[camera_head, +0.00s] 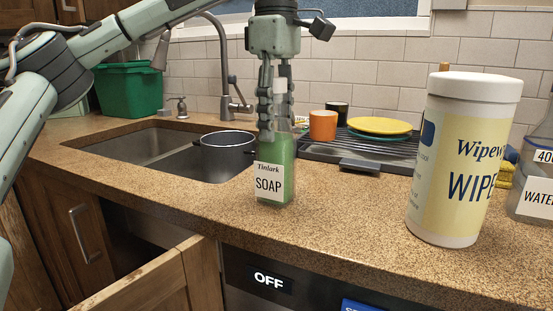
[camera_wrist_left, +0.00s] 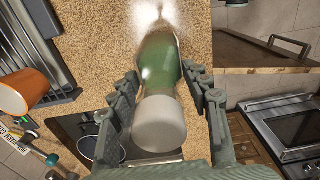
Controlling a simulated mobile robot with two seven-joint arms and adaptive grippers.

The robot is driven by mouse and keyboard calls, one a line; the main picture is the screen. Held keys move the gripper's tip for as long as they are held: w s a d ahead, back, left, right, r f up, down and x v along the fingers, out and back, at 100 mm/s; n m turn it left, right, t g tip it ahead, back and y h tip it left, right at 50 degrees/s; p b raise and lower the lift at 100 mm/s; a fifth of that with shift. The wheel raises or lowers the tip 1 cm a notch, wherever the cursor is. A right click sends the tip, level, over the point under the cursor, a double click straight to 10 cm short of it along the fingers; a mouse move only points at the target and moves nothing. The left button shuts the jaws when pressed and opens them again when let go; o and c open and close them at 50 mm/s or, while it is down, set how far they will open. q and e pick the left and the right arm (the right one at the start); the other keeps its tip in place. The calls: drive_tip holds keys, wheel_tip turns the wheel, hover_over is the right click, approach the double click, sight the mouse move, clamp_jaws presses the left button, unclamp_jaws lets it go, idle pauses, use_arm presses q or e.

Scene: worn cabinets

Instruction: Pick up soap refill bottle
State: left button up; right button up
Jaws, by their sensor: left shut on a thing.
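The soap refill bottle (camera_head: 276,184) is green with a white cap and a "Tinlark SOAP" label. It is upright at the counter near the sink's right side, and I cannot tell whether its base touches the counter. My left gripper (camera_head: 275,112) comes down from above with its fingers around the bottle's upper part, shut on it. In the left wrist view the bottle (camera_wrist_left: 160,68) lies between the fingers of the gripper (camera_wrist_left: 158,88), with its white cap toward the camera. My right gripper is not in view.
A large wipes canister (camera_head: 450,165) and a water jug (camera_head: 537,165) stand to the right. Behind are a dish rack (camera_head: 345,152), an orange cup (camera_head: 323,126) and plates (camera_head: 380,126). A pot (camera_head: 226,145) sits at the sink (camera_head: 140,148). A cabinet door (camera_head: 150,290) stands open below.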

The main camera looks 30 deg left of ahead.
use_arm(q)
clamp_jaws()
drive_tip(key=shift+r, duration=0.3)
